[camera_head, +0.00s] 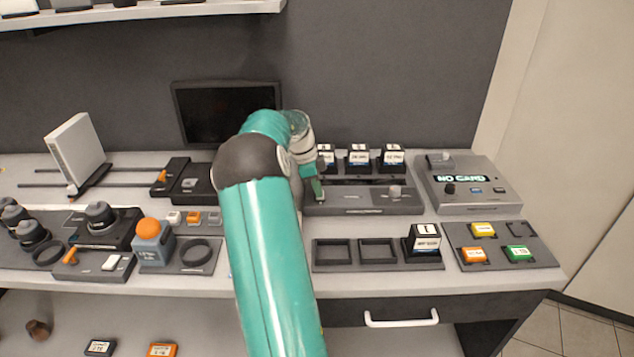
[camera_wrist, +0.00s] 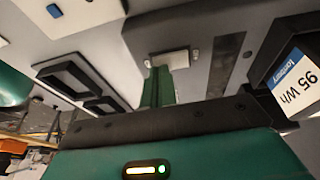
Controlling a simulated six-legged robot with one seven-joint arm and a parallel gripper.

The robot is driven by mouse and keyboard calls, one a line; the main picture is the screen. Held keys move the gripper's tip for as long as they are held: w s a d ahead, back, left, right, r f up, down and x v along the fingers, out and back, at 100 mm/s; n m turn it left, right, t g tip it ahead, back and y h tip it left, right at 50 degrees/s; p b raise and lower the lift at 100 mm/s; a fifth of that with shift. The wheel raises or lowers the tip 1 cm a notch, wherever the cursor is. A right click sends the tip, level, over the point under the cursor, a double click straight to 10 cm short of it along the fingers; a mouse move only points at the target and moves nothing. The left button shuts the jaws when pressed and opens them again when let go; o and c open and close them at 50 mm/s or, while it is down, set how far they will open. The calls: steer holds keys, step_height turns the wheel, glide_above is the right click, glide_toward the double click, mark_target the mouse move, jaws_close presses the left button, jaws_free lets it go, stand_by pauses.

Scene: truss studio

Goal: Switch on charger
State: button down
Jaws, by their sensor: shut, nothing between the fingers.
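The charger (camera_head: 365,203) is a grey unit on the bench holding several upright black battery packs (camera_head: 358,157) with white labels along its back. A small light knob (camera_head: 395,192) stands on its right part. My gripper (camera_head: 317,190) is shut and empty over the charger's left end. In the wrist view my closed green fingers (camera_wrist: 158,85) reach a small pale switch plate (camera_wrist: 172,60) on a grey surface. I cannot tell whether they touch it. One battery (camera_wrist: 295,85) marked 95 Wh is close on the right there. My arm hides part of the charger's left side.
A tray (camera_head: 361,268) with two empty square slots and one battery (camera_head: 424,240) lies in front. A box reading NO CARD (camera_head: 462,180) and a pad of coloured cards (camera_head: 500,259) are at right. A dark monitor (camera_head: 225,112) stands behind my arm. Camera gear crowds the left.

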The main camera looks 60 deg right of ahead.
steer(key=shift+a+f, duration=0.15)
steer(key=shift+f, duration=0.2)
stand_by(0.3)
steer(key=shift+w+d+r, duration=0.15)
steer(key=shift+d, duration=0.2)
steer(key=shift+w+d+r, duration=0.15)
steer(key=shift+d, duration=0.2)
steer(key=shift+s+r, duration=0.1)
steer(key=shift+r, duration=0.4)
steer(key=s+a+v, duration=0.2)
steer(key=v, duration=1)
steer(key=shift+a+r, duration=0.2)
steer(key=shift+r, duration=0.25)
